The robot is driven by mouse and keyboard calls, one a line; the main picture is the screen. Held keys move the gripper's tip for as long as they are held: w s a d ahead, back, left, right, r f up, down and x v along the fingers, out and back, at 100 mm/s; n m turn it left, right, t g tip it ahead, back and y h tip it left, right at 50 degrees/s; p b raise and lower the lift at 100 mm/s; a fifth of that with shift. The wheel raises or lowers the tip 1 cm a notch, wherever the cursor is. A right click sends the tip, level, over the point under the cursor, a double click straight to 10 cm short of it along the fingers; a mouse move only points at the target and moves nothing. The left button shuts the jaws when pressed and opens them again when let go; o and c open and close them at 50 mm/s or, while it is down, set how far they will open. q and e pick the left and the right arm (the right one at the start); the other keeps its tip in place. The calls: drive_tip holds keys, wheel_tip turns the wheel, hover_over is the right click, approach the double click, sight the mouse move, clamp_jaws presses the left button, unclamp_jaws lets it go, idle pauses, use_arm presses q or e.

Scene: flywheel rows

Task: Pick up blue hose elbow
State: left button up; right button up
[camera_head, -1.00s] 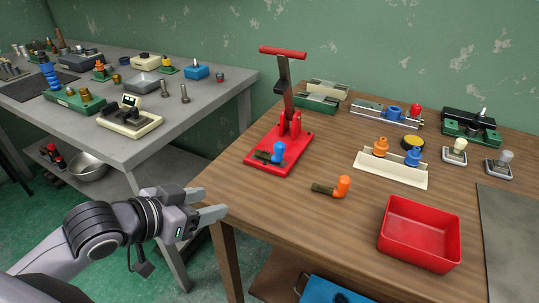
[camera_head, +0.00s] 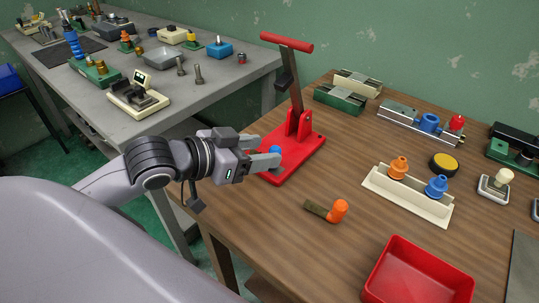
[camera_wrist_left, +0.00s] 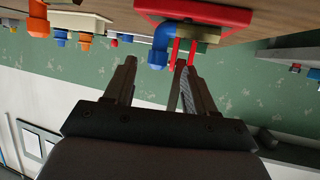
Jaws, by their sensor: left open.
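The blue hose elbow (camera_head: 276,149) is at the base of the red lever press (camera_head: 297,155), mostly hidden behind my left gripper (camera_head: 262,152) in the head view. In the left wrist view, which looks upside down, the blue elbow (camera_wrist_left: 160,44) shows beyond the open fingertips (camera_wrist_left: 156,66), roughly in line with the gap between them. The left gripper is open and empty, at the press's near left side. Contact with the elbow cannot be made out. My right gripper is not in view.
An orange elbow (camera_head: 338,210) lies on the wooden table. A cream rack (camera_head: 408,196) holds an orange and a blue fitting. A red bin (camera_head: 418,278) stands at the front. The press's lever rises behind my gripper. A grey bench (camera_head: 120,70) stands at the left.

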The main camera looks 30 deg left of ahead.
sight(281, 166)
use_arm(q)
drive_tip(key=shift+x, duration=3.05)
drive_tip(key=shift+s+d+f, duration=0.15)
clamp_jaws()
